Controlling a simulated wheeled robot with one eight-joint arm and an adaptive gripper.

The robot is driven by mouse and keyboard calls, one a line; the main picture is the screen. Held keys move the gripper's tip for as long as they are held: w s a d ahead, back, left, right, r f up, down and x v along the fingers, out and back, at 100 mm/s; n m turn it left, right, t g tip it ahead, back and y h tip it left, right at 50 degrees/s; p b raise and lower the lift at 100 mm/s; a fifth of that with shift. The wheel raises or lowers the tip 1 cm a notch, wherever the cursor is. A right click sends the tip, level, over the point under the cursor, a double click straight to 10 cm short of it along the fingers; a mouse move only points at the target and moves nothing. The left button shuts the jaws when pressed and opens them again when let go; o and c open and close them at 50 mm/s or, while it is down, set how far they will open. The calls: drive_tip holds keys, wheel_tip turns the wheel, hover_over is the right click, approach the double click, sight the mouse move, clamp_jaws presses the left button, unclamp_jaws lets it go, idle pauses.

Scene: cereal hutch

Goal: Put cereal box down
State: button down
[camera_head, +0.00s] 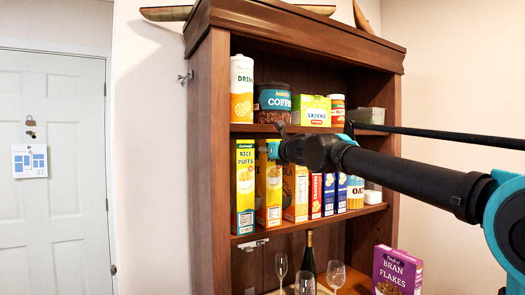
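My arm reaches in from the right, and my gripper (274,146) is at the middle shelf of the hutch. A teal fingertip overlaps the upper right of a yellow-orange cereal box (267,192). I cannot tell whether the gripper grips this box or is only in front of it. The box stands upright at the middle shelf, and its lettering is partly hidden. A yellow Rice Puffs box (245,187) is close on its left. An orange box (295,195) is on its right, with its top behind my gripper. A purple Bran Flakes box (397,272) stands upright at the lower right.
The brown hutch (208,140) holds several smaller boxes right of the orange one. A drink carton (241,90) and a coffee tin (272,103) stand on the shelf above. A dark bottle (308,262) and wine glasses (336,275) stand below. A white door (60,200) is left.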

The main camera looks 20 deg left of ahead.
drive_tip(key=shift+f, duration=0.15)
drive_tip(key=shift+c, duration=2.3)
unclamp_jaws()
drive_tip(key=v, duration=1.2)
drive_tip(key=shift+d, duration=0.1)
